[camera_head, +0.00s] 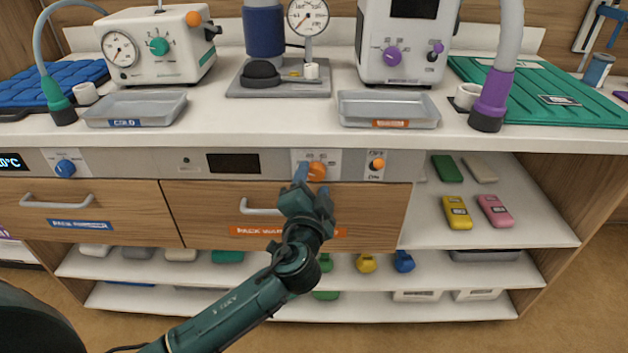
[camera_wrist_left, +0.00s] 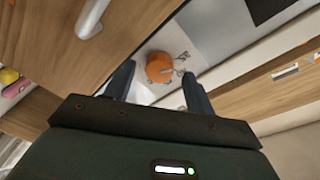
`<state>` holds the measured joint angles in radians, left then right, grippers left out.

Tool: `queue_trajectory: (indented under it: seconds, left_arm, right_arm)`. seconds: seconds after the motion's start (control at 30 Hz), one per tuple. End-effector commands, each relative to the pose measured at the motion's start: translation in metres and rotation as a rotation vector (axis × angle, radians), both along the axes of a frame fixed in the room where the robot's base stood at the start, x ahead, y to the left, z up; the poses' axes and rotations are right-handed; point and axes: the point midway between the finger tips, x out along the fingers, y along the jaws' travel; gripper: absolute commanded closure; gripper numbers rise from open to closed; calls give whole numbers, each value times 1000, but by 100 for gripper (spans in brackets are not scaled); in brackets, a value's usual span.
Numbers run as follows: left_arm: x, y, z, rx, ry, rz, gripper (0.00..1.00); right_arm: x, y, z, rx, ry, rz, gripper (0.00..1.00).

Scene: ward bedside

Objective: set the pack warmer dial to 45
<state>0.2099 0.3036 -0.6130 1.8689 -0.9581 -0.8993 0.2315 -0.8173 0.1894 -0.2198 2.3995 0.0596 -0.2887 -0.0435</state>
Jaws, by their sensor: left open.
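The pack warmer dial is an orange knob (camera_head: 317,172) on a white plate in the grey control strip above the right-hand drawer. It also shows in the left wrist view as an orange dial (camera_wrist_left: 160,67) with small printed marks around it. My left gripper (camera_head: 308,178) is open just in front of the knob. In the left wrist view its two fingers (camera_wrist_left: 157,88) stand on either side of the dial with gaps, apparently not touching it. The dial's exact setting is too small to read. My right gripper is not in view.
A dark display (camera_head: 233,163) sits left of the dial, and an orange on/off switch (camera_head: 376,164) right of it. A drawer handle (camera_head: 262,207) sticks out below. A blue dial (camera_head: 65,168) is far left. Metal trays (camera_head: 388,107) stand on the counter above.

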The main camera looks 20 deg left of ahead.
Motion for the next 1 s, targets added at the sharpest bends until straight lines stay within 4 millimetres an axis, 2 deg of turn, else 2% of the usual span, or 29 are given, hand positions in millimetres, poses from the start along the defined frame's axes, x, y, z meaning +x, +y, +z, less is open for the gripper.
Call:
queue_trajectory:
  seconds: [0.13, 0.43, 1.0]
  left_arm:
    - [10, 2, 0, 1, 0, 0, 45]
    - [11, 2, 0, 1, 2, 0, 45]
    - [11, 2, 0, 1, 2, 0, 90]
  right_arm:
    - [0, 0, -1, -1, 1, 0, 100]
    - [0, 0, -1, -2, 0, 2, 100]
    - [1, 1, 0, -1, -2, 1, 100]
